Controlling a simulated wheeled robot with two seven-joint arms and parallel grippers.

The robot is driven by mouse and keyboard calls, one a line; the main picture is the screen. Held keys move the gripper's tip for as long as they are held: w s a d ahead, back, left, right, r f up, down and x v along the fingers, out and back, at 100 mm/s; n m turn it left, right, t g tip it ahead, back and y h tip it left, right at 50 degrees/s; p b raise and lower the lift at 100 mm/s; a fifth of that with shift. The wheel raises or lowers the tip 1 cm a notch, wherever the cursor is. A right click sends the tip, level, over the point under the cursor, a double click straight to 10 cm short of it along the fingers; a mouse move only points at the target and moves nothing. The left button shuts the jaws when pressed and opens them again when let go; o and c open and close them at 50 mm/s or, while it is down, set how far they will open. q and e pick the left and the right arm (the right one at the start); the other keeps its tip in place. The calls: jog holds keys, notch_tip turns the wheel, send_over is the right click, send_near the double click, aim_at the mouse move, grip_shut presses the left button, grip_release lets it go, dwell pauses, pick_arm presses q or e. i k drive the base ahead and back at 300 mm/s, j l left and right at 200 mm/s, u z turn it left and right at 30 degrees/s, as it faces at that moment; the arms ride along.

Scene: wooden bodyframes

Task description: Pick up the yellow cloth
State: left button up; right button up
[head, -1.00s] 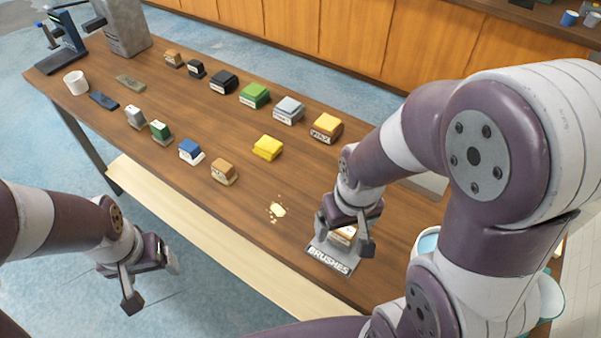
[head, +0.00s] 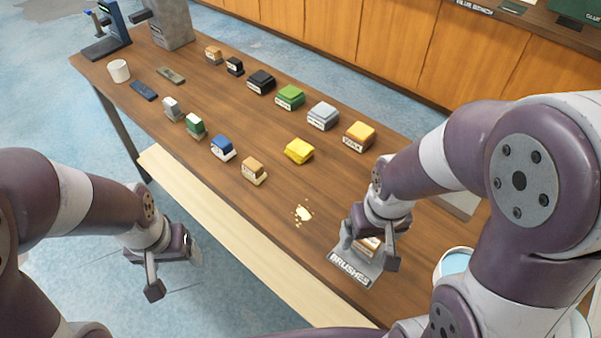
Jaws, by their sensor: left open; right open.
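The yellow cloth (head: 299,151) lies folded in a small stack on the brown workbench (head: 270,130), right of the middle of its top. My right gripper (head: 369,252) is open and hangs over the brushes holder at the near right, in front of the cloth and to its right, apart from it. My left gripper (head: 174,270) is open and empty, off the near side of the bench and well away from the cloth. No gripper touches the cloth.
An orange-yellow block (head: 359,136), grey block (head: 323,115) and green block (head: 290,97) stand behind the cloth. A tan block (head: 254,170) and pale crumbs (head: 303,213) lie nearer. The brushes holder (head: 350,270) and a bucket (head: 455,262) are at right.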

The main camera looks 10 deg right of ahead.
aim_at(299, 152)
jog(key=i+j+z, duration=0.25)
jog(key=i+j, duration=0.15)
jog(key=j, duration=0.25)
jog(key=i+j+z, duration=0.1)
jog(key=j, duration=0.25)
jog(key=i+j+z, duration=0.25)
jog(key=i+j, duration=0.15)
jog(key=j, duration=0.35)
